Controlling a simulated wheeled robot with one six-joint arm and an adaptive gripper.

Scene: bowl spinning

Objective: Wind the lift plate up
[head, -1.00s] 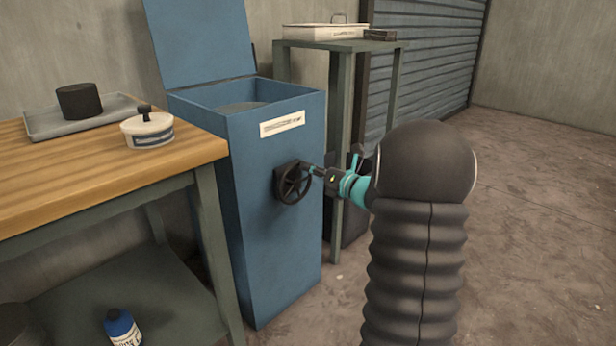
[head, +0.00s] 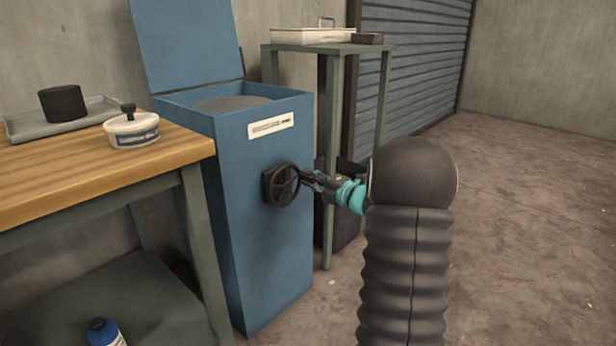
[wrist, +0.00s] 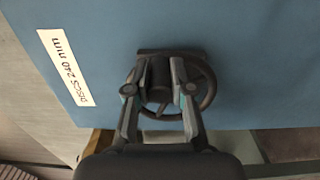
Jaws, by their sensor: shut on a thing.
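The blue cabinet (head: 262,225) stands with its lid (head: 185,45) raised. Inside its open top a round grey plate (head: 232,103) shows a little below the rim. A black handwheel (head: 284,185) is on the cabinet's front. My gripper (head: 303,177) is at the wheel's right side in the head view. In the wrist view my gripper (wrist: 160,78) has its two fingers closed around a dark part at the wheel, and the wheel's rim (wrist: 208,90) shows beside and between them. The exact contact is partly hidden by the fingers.
A blue bottle (head: 104,333) is low down. A metal stand (head: 330,48) is behind the cabinet. The floor at right is clear.

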